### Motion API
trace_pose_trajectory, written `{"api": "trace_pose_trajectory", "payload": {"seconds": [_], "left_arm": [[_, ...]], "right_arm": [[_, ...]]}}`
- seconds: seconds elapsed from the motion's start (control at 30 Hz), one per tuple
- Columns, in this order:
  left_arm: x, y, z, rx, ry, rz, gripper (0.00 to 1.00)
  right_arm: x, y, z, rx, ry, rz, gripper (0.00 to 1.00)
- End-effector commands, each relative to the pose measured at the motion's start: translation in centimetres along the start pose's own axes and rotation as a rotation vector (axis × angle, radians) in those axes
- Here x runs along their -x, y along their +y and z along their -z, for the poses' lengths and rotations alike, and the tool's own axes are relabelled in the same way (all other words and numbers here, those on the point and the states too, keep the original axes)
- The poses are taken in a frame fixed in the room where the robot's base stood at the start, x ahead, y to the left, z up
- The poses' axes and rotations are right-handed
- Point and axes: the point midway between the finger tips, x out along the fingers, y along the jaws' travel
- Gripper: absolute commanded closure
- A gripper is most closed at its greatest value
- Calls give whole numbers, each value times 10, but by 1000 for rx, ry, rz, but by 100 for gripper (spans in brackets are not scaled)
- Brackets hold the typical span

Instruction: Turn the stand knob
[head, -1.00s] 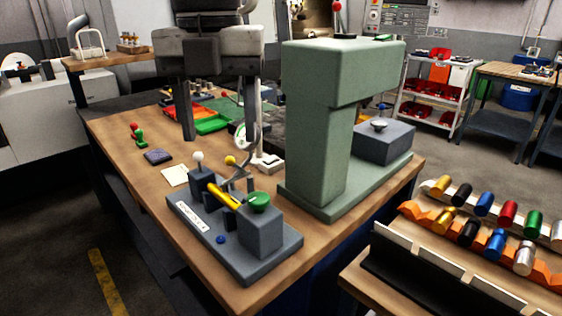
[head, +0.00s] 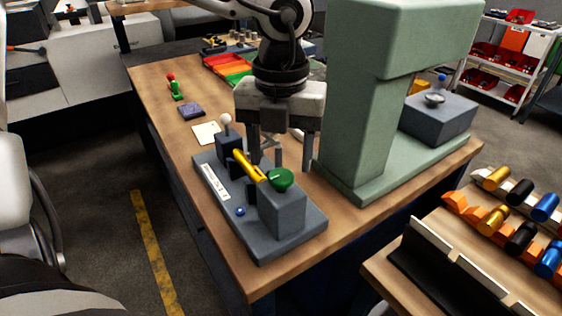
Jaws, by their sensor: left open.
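A round green knob (head: 280,180) sits on the grey block at the front of a grey fixture (head: 292,238) on the bench. A yellow bar (head: 247,166) lies across the fixture beside it. My left gripper (head: 280,163) points down, open, with its two fingers spread just behind and above the green knob; nothing shows between them. I cannot tell whether they touch anything. A silver knob (head: 434,98) tops a grey block (head: 440,122) on the base of the green stand (head: 362,120). No label shows which knob is the stand knob. My right gripper is not in view.
The tall green stand rises close to the right of my left gripper. A dark blue pad (head: 191,111) and pale note (head: 206,133) lie left. A rack of coloured cylinders (head: 520,238) is at lower right.

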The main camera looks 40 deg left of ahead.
Motion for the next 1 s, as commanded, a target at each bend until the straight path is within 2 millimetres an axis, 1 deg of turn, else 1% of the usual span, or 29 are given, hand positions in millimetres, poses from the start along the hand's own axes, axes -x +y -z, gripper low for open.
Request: {"api": "trace_pose_trajectory", "payload": {"seconds": [0.03,0.1,0.2,0.33,0.57,0.6,0.67,0.7,0.73,0.77,1.0], "left_arm": [[-8,0,1,-1,5,-1,41],[-17,0,0,0,3,-1,41],[-26,0,0,1,1,0,41],[-31,0,0,1,1,0,41],[-32,0,0,1,0,0,41],[-32,0,0,1,0,0,46],[-31,0,0,1,0,0,63],[-31,0,0,1,0,0,74],[-31,0,0,0,0,0,82],[-31,0,0,1,0,0,85],[-32,0,0,-11,-1,0,85]], "right_arm": [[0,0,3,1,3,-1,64],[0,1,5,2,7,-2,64],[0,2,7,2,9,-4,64],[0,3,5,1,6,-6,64],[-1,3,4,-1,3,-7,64],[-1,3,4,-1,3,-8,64],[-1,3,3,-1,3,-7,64],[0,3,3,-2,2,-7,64],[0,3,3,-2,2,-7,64],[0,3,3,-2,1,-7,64],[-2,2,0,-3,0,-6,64]]}}
